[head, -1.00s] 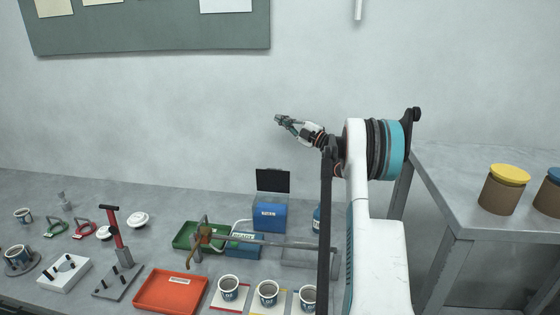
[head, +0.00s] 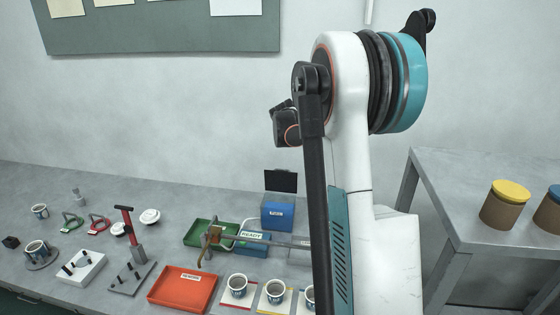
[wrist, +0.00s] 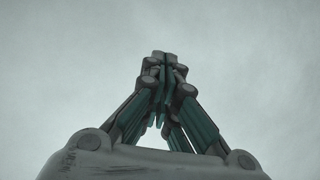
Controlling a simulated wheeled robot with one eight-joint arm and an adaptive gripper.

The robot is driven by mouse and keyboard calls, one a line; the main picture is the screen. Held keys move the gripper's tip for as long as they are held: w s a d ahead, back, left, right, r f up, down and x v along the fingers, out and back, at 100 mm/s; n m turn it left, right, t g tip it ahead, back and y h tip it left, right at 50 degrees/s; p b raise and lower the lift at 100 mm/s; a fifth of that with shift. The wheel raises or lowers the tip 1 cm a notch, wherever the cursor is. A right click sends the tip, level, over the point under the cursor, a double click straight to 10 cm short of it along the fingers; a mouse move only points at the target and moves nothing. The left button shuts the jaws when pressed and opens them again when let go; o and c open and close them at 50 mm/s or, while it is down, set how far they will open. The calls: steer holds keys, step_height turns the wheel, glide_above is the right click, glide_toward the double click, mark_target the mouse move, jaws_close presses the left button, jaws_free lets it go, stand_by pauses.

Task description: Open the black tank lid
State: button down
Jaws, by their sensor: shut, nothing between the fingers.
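The blue tank (head: 278,216) stands on the bench near the wall, with a white label on its front. Its black lid (head: 281,180) stands upright at the tank's back edge, so the lid is open. My gripper (wrist: 164,62) shows in the wrist view with its fingers shut together and nothing between them. Only plain pale wall shows behind it there. In the head view the fingers are hidden behind my raised arm, which is well above the bench and apart from the lid.
A green tray (head: 205,232), a READY box (head: 252,243) and a metal bar fixture lie before the tank. A red tray (head: 184,290) and several cups stand nearer. A side table (head: 470,200) with yellow-lidded (head: 506,205) and blue-lidded canisters is at right.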

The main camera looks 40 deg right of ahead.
steer(key=s+a+f+m+g+y+p, duration=0.1)
steer(key=s+a+f+g+y, duration=0.15)
steer(key=a, duration=0.25)
steer(key=s+a+f+m+g+y, duration=0.1)
steer(key=s+a+f+m+g, duration=0.15)
steer(key=a+f, duration=0.2)
steer(key=b+x, duration=0.4)
steer(key=x, duration=0.9)
steer(key=shift+s+n, duration=0.25)
steer(key=shift+n, duration=0.2)
steer(key=shift+d, duration=0.1)
steer(key=shift+w+d+y+p, duration=0.45)
steer(key=shift+d+y+p, duration=0.1)
steer(key=shift+p, duration=0.15)
steer(key=shift+w+d+f, duration=0.45)
steer(key=shift+d, duration=0.05)
steer(key=shift+s+a, duration=0.15)
steer(key=shift+s+a+r, duration=0.2)
steer(key=shift+s+a, duration=0.2)
steer(key=shift+a, duration=0.1)
steer(key=w+r+p+v, duration=0.1)
steer(key=p+v, duration=0.3)
steer(key=v, duration=0.9)
steer(key=shift+d+r, duration=0.2)
steer(key=shift+r, duration=0.15)
